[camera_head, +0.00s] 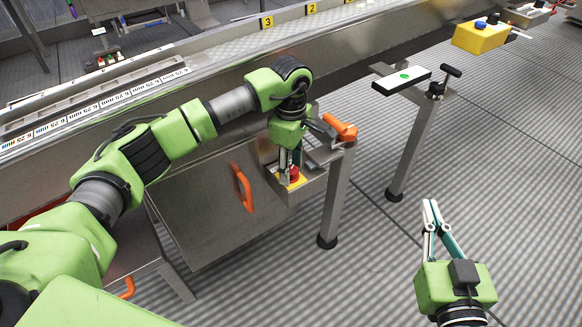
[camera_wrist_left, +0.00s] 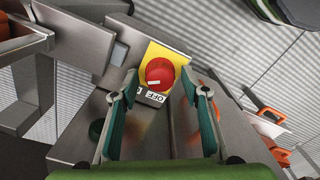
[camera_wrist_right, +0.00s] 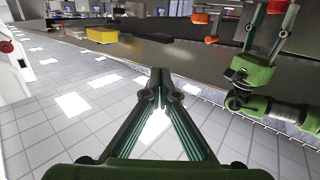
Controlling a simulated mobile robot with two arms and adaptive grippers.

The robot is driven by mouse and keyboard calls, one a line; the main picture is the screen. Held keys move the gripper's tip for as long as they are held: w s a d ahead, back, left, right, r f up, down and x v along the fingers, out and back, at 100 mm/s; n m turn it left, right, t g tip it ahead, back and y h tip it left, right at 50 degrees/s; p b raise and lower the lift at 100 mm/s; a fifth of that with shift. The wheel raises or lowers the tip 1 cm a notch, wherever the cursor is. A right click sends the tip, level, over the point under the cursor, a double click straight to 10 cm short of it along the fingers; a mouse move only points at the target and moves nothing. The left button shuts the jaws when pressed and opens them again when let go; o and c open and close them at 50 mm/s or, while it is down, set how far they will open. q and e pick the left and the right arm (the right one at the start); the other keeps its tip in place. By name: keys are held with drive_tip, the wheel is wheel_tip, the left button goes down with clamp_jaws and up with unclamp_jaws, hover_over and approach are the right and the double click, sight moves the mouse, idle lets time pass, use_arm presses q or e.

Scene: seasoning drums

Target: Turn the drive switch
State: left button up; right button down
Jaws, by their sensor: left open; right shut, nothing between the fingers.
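The drive switch is a round red knob (camera_wrist_left: 159,74) with a pale mark, on a yellow plate (camera_wrist_left: 175,53) with an "OFF" label (camera_wrist_left: 151,96). In the head view the red knob (camera_head: 293,174) shows on the bracket, partly hidden by my left gripper (camera_head: 290,163). My left gripper (camera_wrist_left: 159,92) is open, its fingertips on either side of the knob in the left wrist view. I cannot tell whether they touch it. My right gripper (camera_head: 430,203) is shut and empty above the floor; its closed fingertips also show in the right wrist view (camera_wrist_right: 160,72).
An orange handle (camera_head: 242,187) is on the metal cabinet left of the switch. An orange part (camera_head: 342,128) sits above the bracket beside a metal post (camera_head: 338,195). A yellow box (camera_head: 480,36) stands at the upper right. Floor around my right gripper is clear.

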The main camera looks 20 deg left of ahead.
use_arm(q)
drive_tip(key=c, duration=1.1)
use_arm(e)
drive_tip(key=shift+r, duration=0.1)
